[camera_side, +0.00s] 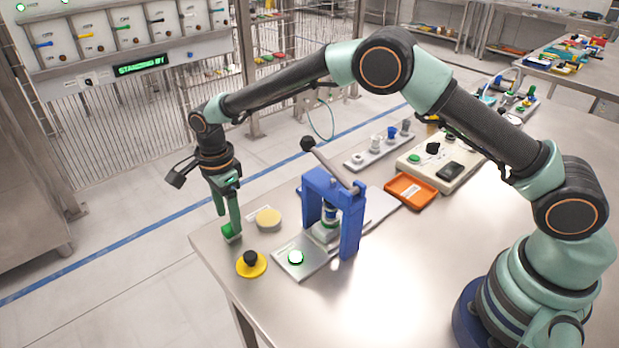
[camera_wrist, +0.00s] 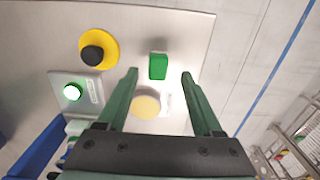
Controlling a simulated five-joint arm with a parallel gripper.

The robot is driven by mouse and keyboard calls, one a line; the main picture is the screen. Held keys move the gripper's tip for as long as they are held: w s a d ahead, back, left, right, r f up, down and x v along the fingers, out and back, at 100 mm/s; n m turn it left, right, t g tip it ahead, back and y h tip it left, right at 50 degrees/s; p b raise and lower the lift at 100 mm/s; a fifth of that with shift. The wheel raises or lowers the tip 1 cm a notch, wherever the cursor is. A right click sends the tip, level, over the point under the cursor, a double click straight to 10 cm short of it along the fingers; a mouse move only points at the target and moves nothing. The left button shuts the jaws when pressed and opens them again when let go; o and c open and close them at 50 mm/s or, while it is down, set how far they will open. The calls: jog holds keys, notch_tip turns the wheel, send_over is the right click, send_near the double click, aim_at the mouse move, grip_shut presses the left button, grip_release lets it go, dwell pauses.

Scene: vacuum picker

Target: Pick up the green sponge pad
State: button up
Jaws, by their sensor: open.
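The green sponge pad (camera_wrist: 158,66) is a small green block on the metal table, near the table's corner, in the wrist view. In the side view a green patch (camera_side: 231,231) shows at the tips of my gripper (camera_side: 228,218), partly hidden by a finger. In the wrist view my gripper (camera_wrist: 160,76) is open, with its two green fingers apart and the pad in the gap between their tips. I cannot tell whether the fingers are level with the pad or above it.
A round tan pad (camera_side: 269,219) lies close beside my gripper. A yellow disc with a black knob (camera_side: 251,264) and a plate with a lit green button (camera_side: 295,257) are nearby. A blue press (camera_side: 332,210) with a lever stands to the right. The table edge is close.

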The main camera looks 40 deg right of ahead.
jog(key=shift+s+d+f, duration=0.15)
jog(key=shift+f, duration=1.75)
grip_shut()
jog(key=shift+r, duration=0.15)
notch_tip(320, 180, up, 20)
jog(key=c, duration=0.8)
grip_release()
grip_shut()
